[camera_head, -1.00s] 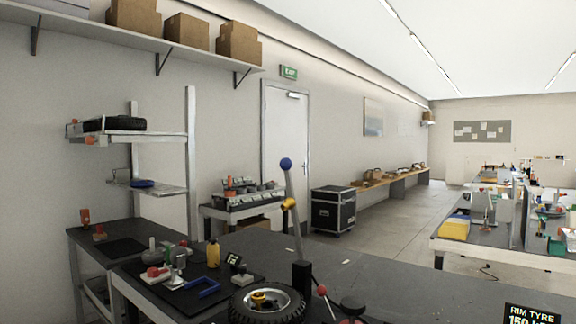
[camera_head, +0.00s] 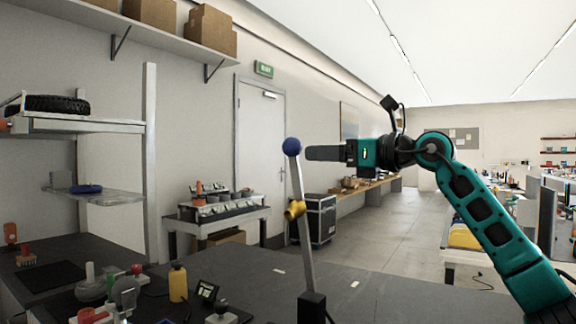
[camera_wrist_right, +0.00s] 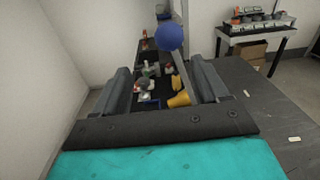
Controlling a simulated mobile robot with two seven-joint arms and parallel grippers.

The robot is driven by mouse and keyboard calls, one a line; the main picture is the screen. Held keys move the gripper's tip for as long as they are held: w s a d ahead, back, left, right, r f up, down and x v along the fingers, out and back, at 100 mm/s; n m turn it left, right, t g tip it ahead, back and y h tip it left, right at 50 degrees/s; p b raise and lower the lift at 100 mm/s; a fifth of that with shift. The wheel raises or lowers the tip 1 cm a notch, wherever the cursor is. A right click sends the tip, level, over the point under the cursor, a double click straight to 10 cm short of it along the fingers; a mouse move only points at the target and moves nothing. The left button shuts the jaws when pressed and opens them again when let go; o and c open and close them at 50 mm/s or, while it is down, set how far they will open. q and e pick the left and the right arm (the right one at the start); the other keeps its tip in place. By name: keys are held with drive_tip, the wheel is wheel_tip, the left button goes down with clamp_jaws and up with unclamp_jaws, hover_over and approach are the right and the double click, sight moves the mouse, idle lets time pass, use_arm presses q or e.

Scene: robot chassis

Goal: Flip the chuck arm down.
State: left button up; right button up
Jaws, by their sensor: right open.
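The chuck arm (camera_head: 302,215) is a grey lever with a blue ball (camera_head: 292,146) on top and a yellow collar (camera_head: 294,210) partway down. It stands nearly upright, leaning slightly left, on a dark post (camera_head: 311,306). My right gripper (camera_head: 310,153) is open and empty, level with the ball and just to its right in the head view. In the right wrist view the ball (camera_wrist_right: 169,36) shows ahead of the open fingers (camera_wrist_right: 160,72), between their lines. Whether they touch it cannot be told. My left gripper is not in view.
A dark workbench (camera_head: 245,268) lies below. A yellow bottle (camera_head: 178,284) and several small tools stand at its left. A rack (camera_head: 150,160) rises at the left, and a black case (camera_head: 318,220) stands on the floor behind. The air around the lever is clear.

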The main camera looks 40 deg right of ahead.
sight(286, 147)
drive_tip(key=shift+h, duration=0.4)
drive_tip(key=w+p, duration=0.2)
drive_tip(key=w+r+p, duration=0.1)
drive_tip(key=w+p, duration=0.1)
drive_tip(key=w+r+p, duration=0.1)
drive_tip(key=w+p, duration=0.2)
drive_tip(key=shift+a+r, duration=0.1)
drive_tip(key=w, duration=0.1)
drive_tip(key=w+p, duration=0.1)
drive_tip(key=w, duration=0.1)
drive_tip(key=shift+w+a+f+p, duration=0.25)
drive_tip(key=shift+w+p, duration=0.1)
drive_tip(key=shift+p, duration=0.05)
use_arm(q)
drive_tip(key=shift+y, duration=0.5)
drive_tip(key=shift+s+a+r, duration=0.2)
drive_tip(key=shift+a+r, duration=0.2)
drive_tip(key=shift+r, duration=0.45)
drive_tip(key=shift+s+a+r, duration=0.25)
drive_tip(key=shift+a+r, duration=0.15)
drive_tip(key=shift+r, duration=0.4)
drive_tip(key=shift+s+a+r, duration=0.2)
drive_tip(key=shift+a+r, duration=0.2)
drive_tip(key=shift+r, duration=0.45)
use_arm(e)
drive_tip(key=shift+w+a+f, duration=0.15)
drive_tip(key=shift+w+f, duration=0.05)
drive_tip(key=shift+w, duration=0.45)
drive_tip(key=shift+c, duration=0.2)
